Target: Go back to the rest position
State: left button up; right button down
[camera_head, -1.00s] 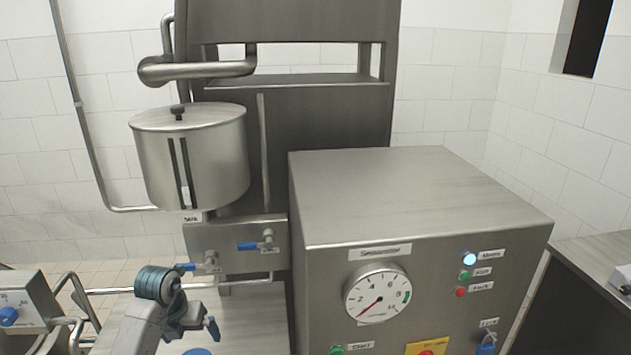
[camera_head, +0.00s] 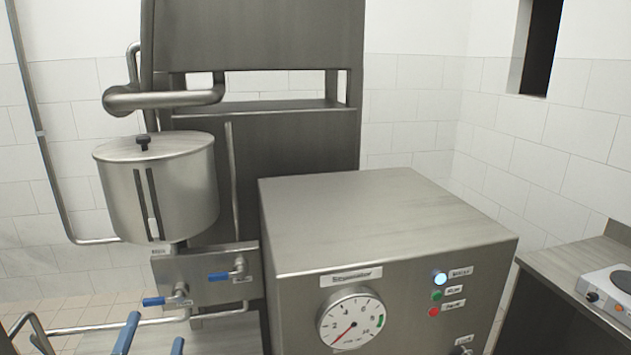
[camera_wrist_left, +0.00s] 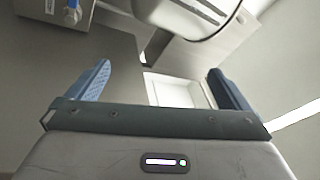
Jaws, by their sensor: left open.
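My left gripper (camera_head: 150,340) shows only as two blue fingertips at the bottom edge of the head view, below the blue-handled valves. In the left wrist view its two blue fingers (camera_wrist_left: 162,88) stand wide apart with nothing between them. The rest of the left arm is below the head view. My right gripper does not show in either view.
The steel control cabinet (camera_head: 380,225) with a gauge (camera_head: 351,320) stands front and centre. A lidded steel tank (camera_head: 160,190) and blue-handled valves (camera_head: 219,276) are at left. A side counter (camera_head: 570,270) with a hotplate (camera_head: 612,287) is at right.

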pick_arm(q)
jog(key=s+a+f+n+g+y, duration=0.3)
jog(key=s+f+n+g, duration=0.1)
jog(key=f+n+g, duration=0.15)
jog(key=s+a+f+n+g+y, duration=0.3)
jog(key=s+f+n+g, duration=0.15)
jog(key=f+n, duration=0.2)
jog(key=s+d+f+g+h, duration=0.35)
jog(key=s+f, duration=0.25)
jog(key=s, duration=0.3)
jog(key=s+d+f+g+h, duration=0.2)
jog(key=s+d+f+g, duration=0.25)
jog(key=s, duration=0.35)
jog(key=a+f+n+g+b, duration=0.1)
jog(key=a+f+b, duration=0.15)
jog(key=f, duration=1.45)
jog(key=a+f+g+b, duration=0.1)
jog(key=f+b, duration=0.2)
jog(key=f, duration=1.4)
jog(key=s+f+b, duration=0.2)
jog(key=s+f, duration=0.7)
jog(key=f, duration=0.4)
jog(key=s+a+f+g+b, duration=0.1)
jog(key=s+f+b, duration=0.1)
jog(key=s+f, duration=0.7)
notch_tip(320, 180, down, 4)
jog(key=shift+f, duration=0.1)
